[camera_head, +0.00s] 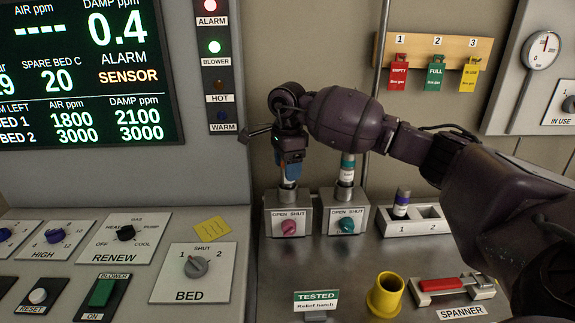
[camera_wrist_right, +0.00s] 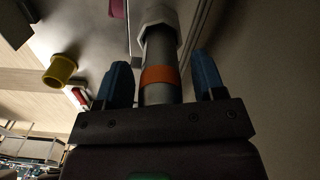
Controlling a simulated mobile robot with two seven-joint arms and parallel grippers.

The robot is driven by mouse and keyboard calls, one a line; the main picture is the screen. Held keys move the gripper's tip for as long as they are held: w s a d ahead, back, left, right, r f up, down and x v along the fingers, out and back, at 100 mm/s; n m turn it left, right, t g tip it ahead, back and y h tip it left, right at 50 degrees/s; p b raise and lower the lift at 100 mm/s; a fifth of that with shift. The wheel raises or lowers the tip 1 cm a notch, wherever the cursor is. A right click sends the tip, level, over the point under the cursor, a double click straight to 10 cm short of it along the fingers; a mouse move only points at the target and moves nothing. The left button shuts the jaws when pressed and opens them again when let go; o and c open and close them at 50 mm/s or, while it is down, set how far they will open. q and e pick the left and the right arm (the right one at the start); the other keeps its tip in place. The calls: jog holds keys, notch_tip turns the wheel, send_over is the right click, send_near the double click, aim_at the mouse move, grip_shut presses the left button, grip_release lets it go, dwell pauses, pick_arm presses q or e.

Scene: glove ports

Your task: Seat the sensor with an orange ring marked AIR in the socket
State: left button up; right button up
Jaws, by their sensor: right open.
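The sensor with the orange ring (camera_wrist_right: 158,76) is a grey cylinder standing between the blue fingers of my right gripper (camera_wrist_right: 166,82). Its end is at a pale hex collar (camera_wrist_right: 157,14); I cannot tell how deep it sits. In the head view my right gripper (camera_head: 290,160) points down over the left socket block (camera_head: 288,214), which has a pink OPEN/SHUT knob. The sensor's upper part (camera_head: 290,172) is mostly hidden by the fingers there. The fingers are open, with a gap on each side of the sensor. My left gripper is not in view.
A second block (camera_head: 345,218) with a teal knob holds another sensor (camera_head: 347,170). A purple-banded sensor (camera_head: 402,200) stands in slot 1 of a white tray (camera_head: 410,227); slot 2 looks empty. The panel (camera_head: 85,75) reads AIR dashes, ALARM SENSOR.

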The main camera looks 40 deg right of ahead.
notch_tip(320, 180, up, 11)
jog(key=shift+r, duration=0.65)
dwell(0.5)
